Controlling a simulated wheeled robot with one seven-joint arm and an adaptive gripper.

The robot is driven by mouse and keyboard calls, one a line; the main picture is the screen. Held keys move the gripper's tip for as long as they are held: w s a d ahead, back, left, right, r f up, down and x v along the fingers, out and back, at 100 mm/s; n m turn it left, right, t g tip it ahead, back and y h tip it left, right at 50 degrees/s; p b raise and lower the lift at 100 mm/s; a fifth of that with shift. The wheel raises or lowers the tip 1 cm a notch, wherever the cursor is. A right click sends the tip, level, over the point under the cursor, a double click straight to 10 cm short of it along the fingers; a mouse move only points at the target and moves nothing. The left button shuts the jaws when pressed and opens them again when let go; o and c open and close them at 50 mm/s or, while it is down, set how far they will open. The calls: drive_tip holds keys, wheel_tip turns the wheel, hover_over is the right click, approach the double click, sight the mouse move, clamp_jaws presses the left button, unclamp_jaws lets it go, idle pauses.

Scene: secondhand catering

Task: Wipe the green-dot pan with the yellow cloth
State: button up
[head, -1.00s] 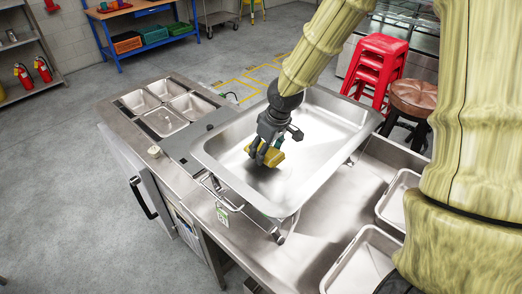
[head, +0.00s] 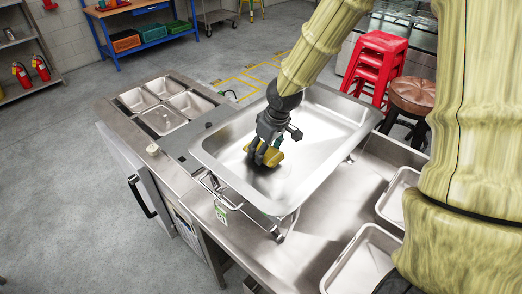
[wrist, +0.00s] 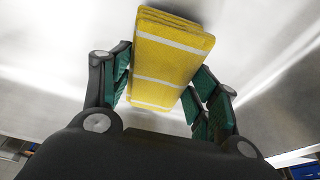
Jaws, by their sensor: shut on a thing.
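The pan (head: 313,122) is a large, shallow steel tray raised on a wire stand over the counter. A tag with a green mark (head: 221,213) hangs at its near left side. My gripper (head: 262,158) reaches down into the pan and is shut on the folded yellow cloth (head: 272,156). The cloth is low over the pan floor; contact is hard to tell. In the wrist view the yellow cloth (wrist: 168,62) has white stripes and sits between the green-padded fingers of my gripper (wrist: 163,95). The pale pan floor (wrist: 60,45) lies behind it.
Small steel inserts (head: 163,121) sit in the counter at left. Empty steel trays (head: 362,262) lie at right on the counter (head: 310,236). Red stacked stools (head: 373,62) and a brown-topped stool (head: 412,95) stand behind. The pan's raised rim surrounds my gripper.

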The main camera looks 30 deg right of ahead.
sight(274, 155)
drive_tip(key=shift+f+b, duration=0.45)
drive_tip(key=shift+f, duration=0.35)
drive_tip(key=shift+s+d, duration=0.1)
idle(0.3)
drive_tip(key=shift+s+d+r, duration=0.1)
drive_tip(key=shift+s+d, duration=0.15)
drive_tip(key=shift+s, duration=0.5)
drive_tip(key=shift+s+d, duration=0.25)
drive_tip(key=shift+s, duration=0.5)
drive_tip(key=shift+s+d+p, duration=0.2)
drive_tip(key=shift+s+d, duration=0.1)
drive_tip(key=shift+s, duration=0.6)
drive_tip(key=shift+s+d+p, duration=0.2)
drive_tip(key=shift+s+d, duration=0.1)
drive_tip(key=shift+s, duration=0.6)
drive_tip(key=shift+p, duration=0.3)
drive_tip(key=shift+w, duration=0.1)
